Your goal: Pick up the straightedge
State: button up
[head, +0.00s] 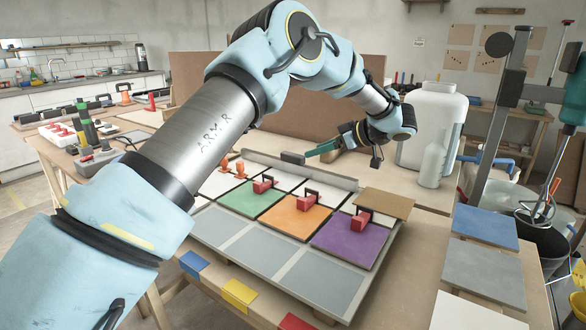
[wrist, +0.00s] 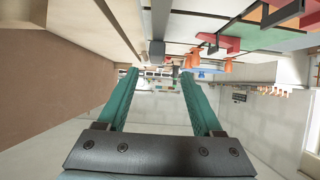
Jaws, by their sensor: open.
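A long pale grey bar, which looks like the straightedge (head: 334,179), lies along the back edge of the tile board in the head view. A dark grey block (head: 292,157) shows at its middle; I cannot tell if it belongs to the bar. My gripper (head: 311,154) is above the back of the board, its teal fingers pointing left near the block. In the wrist view my gripper (wrist: 159,72) is open and empty, fingers wide apart. A grey bar (wrist: 160,18) with a dark block (wrist: 157,48) at its end shows beyond the fingertips.
The board (head: 230,235) carries green, orange and purple tiles (head: 352,240) with red-handled tools (head: 360,218) on them. A white jug (head: 432,125) and a pale bottle (head: 431,165) stand right of my gripper. A brown tile (head: 384,203) lies at the board's right.

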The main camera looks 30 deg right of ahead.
aim_at(294, 154)
jog(key=p+x, duration=0.1)
jog(key=x, duration=0.3)
jog(key=shift+w+a, duration=0.2)
jog(key=shift+w, duration=0.2)
jog(key=x, duration=0.1)
jog(key=p+x, duration=0.1)
jog(key=x, duration=0.2)
jog(key=shift+w+r+p, duration=0.15)
jog(key=shift+w+p, duration=0.2)
jog(key=shift+w, duration=0.2)
jog(key=shift+w+a+f, duration=0.15)
jog(key=shift+w+f, duration=0.15)
jog(key=shift+c, duration=0.3)
grip_shut()
